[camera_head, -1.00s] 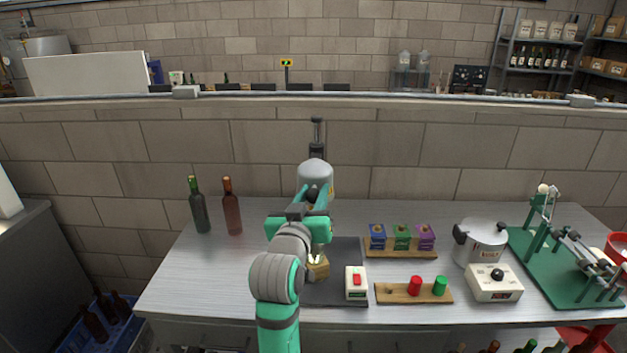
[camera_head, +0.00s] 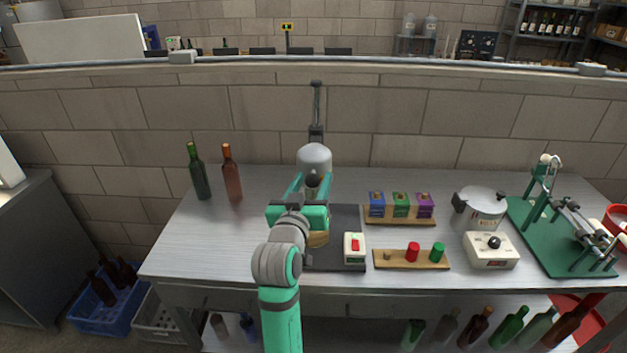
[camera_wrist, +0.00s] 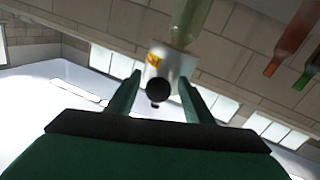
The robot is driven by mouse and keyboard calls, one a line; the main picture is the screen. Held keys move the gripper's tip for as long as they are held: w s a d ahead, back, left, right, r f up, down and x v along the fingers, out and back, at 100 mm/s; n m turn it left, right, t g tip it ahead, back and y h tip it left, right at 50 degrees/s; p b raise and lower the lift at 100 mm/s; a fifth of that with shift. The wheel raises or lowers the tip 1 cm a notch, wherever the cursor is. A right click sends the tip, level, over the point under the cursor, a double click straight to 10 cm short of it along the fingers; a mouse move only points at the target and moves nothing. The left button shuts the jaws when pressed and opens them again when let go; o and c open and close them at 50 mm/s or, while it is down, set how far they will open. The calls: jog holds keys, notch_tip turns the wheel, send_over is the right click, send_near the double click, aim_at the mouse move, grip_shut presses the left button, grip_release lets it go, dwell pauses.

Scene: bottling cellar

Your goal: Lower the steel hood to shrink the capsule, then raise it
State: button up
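The grey steel hood (camera_head: 315,157) hangs on its post (camera_head: 317,105) at the back of a dark base plate (camera_head: 349,222). In the wrist view, which is upside down, the hood (camera_wrist: 170,66) carries a yellow label and a black knob (camera_wrist: 158,89). My gripper (camera_head: 312,188) is at the hood's front. Its fingers (camera_wrist: 159,80) stand apart on either side of the knob, with gaps showing. A pale green bottle (camera_wrist: 191,18) meets the hood's lower end, and its top is hidden there. The capsule is not visible. A wooden block (camera_head: 318,239) is partly hidden behind my arm.
A switch box (camera_head: 355,248) with a red rocker stands right of my arm. A board with red and green capsules (camera_head: 413,252) and coloured boxes (camera_head: 400,203) are farther right. Two bottles (camera_head: 231,175) stand at left. The bench's front left is clear.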

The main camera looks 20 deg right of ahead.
jog(key=shift+r, duration=0.1)
jog(key=shift+s+a, duration=0.3)
jog(key=shift+s, duration=0.05)
jog(key=v, duration=1)
dwell(2.1)
jog(key=w+d+m, duration=0.1)
jog(key=w+d, duration=0.1)
jog(key=w+d+m, duration=0.2)
jog(key=w, duration=0.1)
jog(key=w+d+m, duration=0.1)
jog(key=w+d, duration=0.1)
jog(key=w, duration=0.1)
jog(key=shift+w+d+r, duration=0.2)
jog(key=shift+d+r, duration=0.05)
jog(key=shift+d, duration=0.1)
dwell(0.3)
